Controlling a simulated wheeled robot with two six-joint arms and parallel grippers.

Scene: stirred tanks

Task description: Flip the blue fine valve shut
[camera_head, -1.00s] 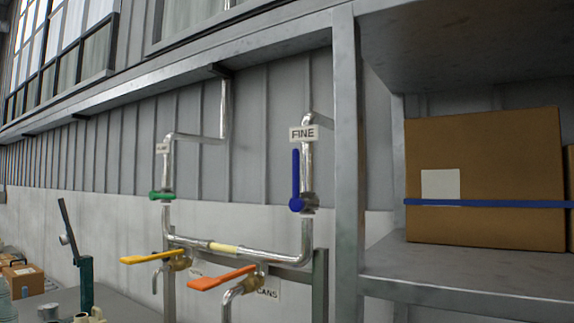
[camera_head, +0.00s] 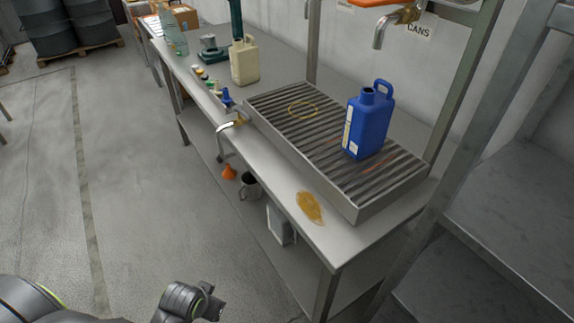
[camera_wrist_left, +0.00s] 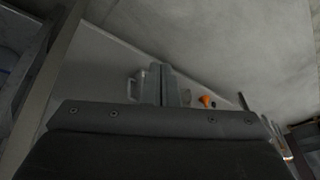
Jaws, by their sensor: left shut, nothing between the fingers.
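Part of my left arm shows at the bottom of the head view. In the left wrist view my left gripper (camera_wrist_left: 160,84) is shut and empty, its fingers together, with the lower shelf and floor beyond them. My right gripper is not in view.
The bench (camera_head: 275,190) carries a slatted tray (camera_head: 285,120) with a blue can (camera_head: 368,122), a beige jug (camera_head: 244,62) and an amber spill (camera_head: 310,207). An orange funnel (camera_head: 229,172) is underneath. A metal rack (camera_head: 500,185) stands right.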

